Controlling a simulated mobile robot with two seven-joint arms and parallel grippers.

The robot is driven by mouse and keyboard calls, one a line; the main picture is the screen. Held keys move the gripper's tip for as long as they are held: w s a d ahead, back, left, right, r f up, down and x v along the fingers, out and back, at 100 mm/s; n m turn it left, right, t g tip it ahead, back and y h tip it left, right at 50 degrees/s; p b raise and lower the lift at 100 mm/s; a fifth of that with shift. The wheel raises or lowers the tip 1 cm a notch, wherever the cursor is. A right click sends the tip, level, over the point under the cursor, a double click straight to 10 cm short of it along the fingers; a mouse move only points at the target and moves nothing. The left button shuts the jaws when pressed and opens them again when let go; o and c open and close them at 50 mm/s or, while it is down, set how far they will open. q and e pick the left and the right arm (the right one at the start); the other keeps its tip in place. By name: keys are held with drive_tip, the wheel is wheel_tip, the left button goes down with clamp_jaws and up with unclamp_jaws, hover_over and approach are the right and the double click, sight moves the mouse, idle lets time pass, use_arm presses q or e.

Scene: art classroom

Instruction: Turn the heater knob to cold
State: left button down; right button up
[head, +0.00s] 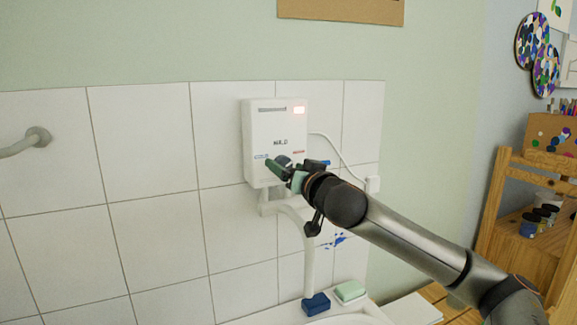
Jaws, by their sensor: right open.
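The heater (276,130) is a white box on the tiled wall in the head view. Its front has a "COLD" label at the lower left, a "MILD" label in the middle and a lit reddish light at the upper right. My right gripper (280,167) is at the lower front of the heater, open, with its greenish fingers where the knob would sit. The knob is mostly hidden by the fingers, so I cannot tell its angle or whether they touch it. My left gripper is not in view.
A white pipe (309,265) runs down from the heater towards a basin. A blue sponge (316,304) and a green-and-white one (350,291) lie at the basin's edge. A wall fitting (37,137) is at the left. A wooden shelf (497,200) stands at the right.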

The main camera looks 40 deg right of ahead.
drive_tip(key=shift+c, duration=0.3)
clamp_jaws()
drive_tip(key=shift+n, duration=0.3)
drive_tip(key=n+p, duration=0.1)
drive_tip(key=n, duration=0.4)
drive_tip(key=shift+n, duration=0.3)
drive_tip(key=n, duration=0.5)
drive_tip(key=shift+a, duration=0.1)
drive_tip(key=n, duration=0.6)
drive_tip(key=shift+n, duration=0.4)
drive_tip(key=n, duration=0.6)
drive_tip(key=shift+f, duration=0.15)
